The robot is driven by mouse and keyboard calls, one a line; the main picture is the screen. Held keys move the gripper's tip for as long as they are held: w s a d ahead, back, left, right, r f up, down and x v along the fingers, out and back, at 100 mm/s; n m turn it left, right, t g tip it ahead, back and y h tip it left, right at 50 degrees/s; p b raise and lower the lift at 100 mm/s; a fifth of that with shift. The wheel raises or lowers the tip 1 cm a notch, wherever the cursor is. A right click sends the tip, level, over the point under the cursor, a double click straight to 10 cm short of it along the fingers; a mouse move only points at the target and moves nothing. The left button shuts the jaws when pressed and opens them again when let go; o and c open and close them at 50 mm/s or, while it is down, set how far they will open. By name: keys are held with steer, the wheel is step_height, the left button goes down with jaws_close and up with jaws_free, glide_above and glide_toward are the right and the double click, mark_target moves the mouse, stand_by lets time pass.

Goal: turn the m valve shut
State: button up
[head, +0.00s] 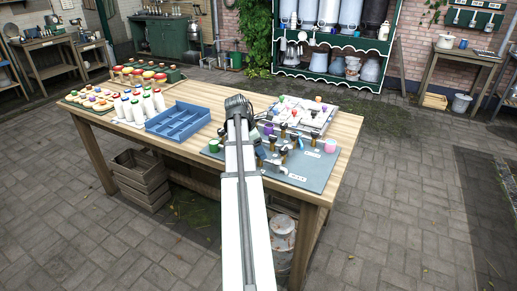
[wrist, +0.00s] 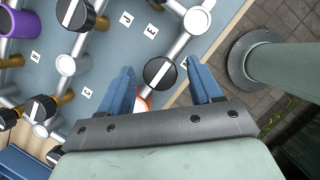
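The valve board (head: 318,172) lies on the near right part of the wooden table, with pipes, several dark knobs and small letter tags. In the wrist view a black knob (wrist: 160,72) with a white bar sits on a grey pipe. A tag that reads like a sideways M or a 3 (wrist: 151,31) lies near it; which knob it belongs to is not certain. My gripper (wrist: 160,66) is open, its two blue fingers apart on either side of this knob in the picture. I cannot tell whether they touch it. An orange-rimmed white part (wrist: 142,102) shows partly behind the gripper.
A grey-green post (wrist: 285,65) shows at the right.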

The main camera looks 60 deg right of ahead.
steer(key=c, duration=1)
steer(key=shift+m, duration=0.3)
steer(key=m+y, duration=0.1)
steer(key=m, duration=0.1)
steer(key=m+g, duration=0.1)
steer(key=m, duration=0.1)
steer(key=shift+w+d+m+y, duration=0.2)
steer(key=shift+m+y, duration=0.1)
steer(key=shift+y, duration=0.1)
steer(key=shift+s+m+y, duration=0.1)
steer(key=shift+m+y, duration=0.9)
steer(key=shift+m, duration=1.6)
steer(key=o, duration=1)
